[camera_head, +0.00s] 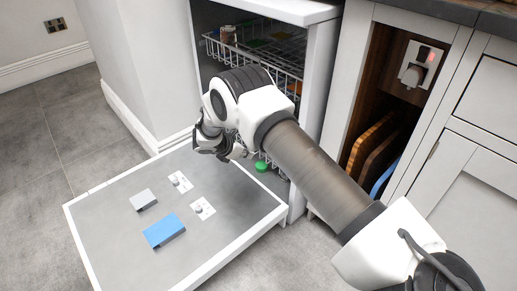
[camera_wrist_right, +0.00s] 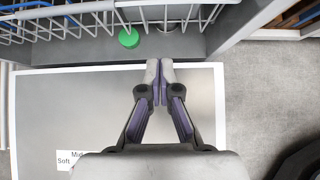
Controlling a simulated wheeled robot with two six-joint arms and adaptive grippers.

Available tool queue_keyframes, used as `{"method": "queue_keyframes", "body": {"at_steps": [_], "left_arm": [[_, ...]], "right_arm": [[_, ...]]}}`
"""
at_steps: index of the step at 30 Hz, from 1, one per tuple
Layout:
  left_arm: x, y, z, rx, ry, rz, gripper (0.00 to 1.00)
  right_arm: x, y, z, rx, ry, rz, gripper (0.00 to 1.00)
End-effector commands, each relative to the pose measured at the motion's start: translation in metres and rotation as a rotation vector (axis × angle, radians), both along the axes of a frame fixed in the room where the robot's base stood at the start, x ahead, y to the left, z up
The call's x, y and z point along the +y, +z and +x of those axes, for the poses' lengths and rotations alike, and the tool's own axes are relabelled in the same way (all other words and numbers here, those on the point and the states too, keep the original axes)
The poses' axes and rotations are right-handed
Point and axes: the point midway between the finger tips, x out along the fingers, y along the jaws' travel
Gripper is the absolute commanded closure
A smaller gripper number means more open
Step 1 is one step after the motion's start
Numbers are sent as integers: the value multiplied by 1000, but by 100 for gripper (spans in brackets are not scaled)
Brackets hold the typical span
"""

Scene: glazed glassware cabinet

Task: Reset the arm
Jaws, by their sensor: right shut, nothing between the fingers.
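My right arm comes in from the right in the head view, and its gripper (camera_head: 222,152) hangs above the inner edge of the lowered appliance door (camera_head: 110,222). In the wrist view the right gripper (camera_wrist_right: 160,82) is shut with its two fingertips together and nothing between them. The fingertips show over the door's edge, just short of the white wire rack (camera_wrist_right: 200,12). My left gripper is not in view.
The open appliance has wire racks (camera_head: 285,85) with a few items. A green cap (camera_head: 261,166) lies at its floor. An open cupboard with boards (camera_head: 370,140) stands at right.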

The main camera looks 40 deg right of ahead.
Motion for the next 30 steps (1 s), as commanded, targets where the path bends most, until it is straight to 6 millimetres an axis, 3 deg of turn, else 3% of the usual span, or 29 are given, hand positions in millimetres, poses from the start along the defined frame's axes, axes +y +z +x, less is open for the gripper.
{"method": "queue_keyframes", "body": {"at_steps": [1,3,11,14,16,20,24,27,30], "left_arm": [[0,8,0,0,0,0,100],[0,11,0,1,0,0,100],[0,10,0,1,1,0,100],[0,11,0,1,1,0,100],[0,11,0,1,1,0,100],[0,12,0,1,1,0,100],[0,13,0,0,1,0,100],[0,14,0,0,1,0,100],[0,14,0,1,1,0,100]], "right_arm": [[7,11,0,0,3,-1,100],[14,16,-1,1,1,0,100],[19,17,-2,1,-1,0,100],[18,6,-9,23,-3,1,100],[18,-10,-33,83,-11,6,100],[33,-60,-115,228,-85,112,100],[78,-111,-225,292,-286,332,100],[117,-128,-304,270,-522,474,100],[154,-128,-371,168,-832,569,100]]}}
